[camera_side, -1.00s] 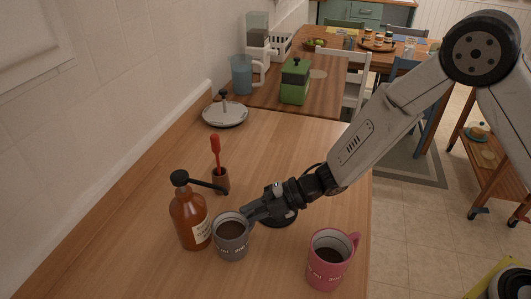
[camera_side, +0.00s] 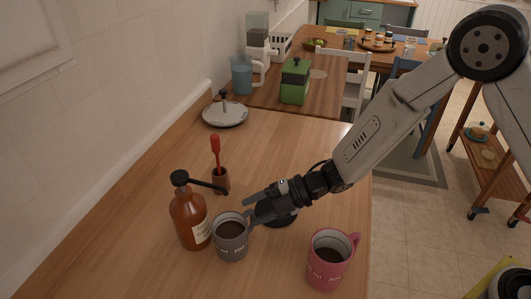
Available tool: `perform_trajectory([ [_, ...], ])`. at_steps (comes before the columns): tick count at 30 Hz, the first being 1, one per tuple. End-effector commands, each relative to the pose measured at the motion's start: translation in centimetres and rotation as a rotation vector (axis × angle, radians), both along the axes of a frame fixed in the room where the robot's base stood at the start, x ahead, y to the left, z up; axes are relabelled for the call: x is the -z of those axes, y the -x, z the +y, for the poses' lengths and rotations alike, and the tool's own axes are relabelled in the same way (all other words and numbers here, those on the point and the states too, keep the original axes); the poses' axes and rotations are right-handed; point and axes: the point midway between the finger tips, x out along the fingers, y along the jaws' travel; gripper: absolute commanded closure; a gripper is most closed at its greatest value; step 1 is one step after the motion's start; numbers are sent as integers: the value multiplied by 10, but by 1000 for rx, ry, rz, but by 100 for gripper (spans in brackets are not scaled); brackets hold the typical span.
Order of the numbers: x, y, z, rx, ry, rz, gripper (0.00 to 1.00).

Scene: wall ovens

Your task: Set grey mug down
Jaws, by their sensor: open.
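The grey mug (camera_side: 231,241) stands upright on the wooden counter, with dark contents inside. It is just right of the brown pump bottle (camera_side: 190,218). My gripper (camera_side: 248,208) is open, with its fingers at the upper right of the mug, close to its rim and handle side. The mug's handle is partly hidden by the fingers, and I cannot tell whether a finger still touches it.
A pink mug (camera_side: 328,262) stands near the counter's right edge. A small brown pot with a red-handled tool (camera_side: 219,178) is behind the bottle. A pan lid (camera_side: 225,114) and green canister (camera_side: 295,82) stand farther back. The counter's middle is clear.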

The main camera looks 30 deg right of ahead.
Motion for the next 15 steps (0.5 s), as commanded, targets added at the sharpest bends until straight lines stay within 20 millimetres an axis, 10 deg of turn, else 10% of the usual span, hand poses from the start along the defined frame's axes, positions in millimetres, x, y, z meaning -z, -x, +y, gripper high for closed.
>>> perform_trajectory([
  [15,-32,23,-69,4,-1,0,44],
])
